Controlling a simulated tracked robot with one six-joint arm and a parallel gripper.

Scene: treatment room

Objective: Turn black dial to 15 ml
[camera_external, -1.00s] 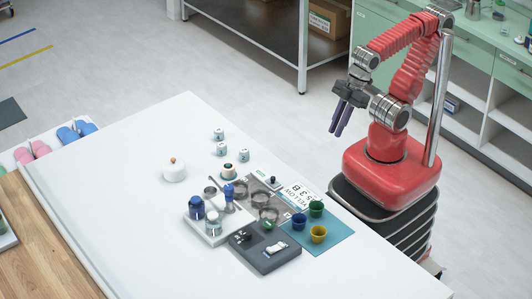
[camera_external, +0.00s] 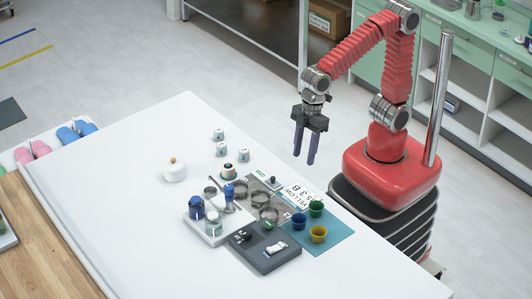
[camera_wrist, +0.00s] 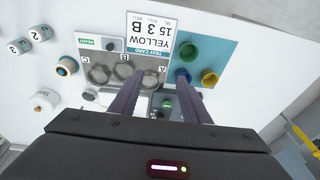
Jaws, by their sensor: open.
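A dark grey unit (camera_external: 262,262) stands near the table's front edge, with a small black knob (camera_external: 243,236) and a white piece on top. I cannot tell which is the dial, and no scale is legible. A card (camera_external: 302,195) reads YELLOW, with 15 and 3 B, in the wrist view (camera_wrist: 151,35). My gripper (camera_external: 304,160) is open, empty and pointing down, well above the table. Its fingers (camera_wrist: 160,95) partly hide the unit in the wrist view.
Blue, green and yellow cups stand on a teal mat (camera_external: 335,238). A ring tray (camera_external: 285,205) lies beside it. A white tray (camera_external: 213,237) holds bottles. A round white jar (camera_external: 174,170) and small numbered jars (camera_external: 221,149) stand behind. The table's left side is clear.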

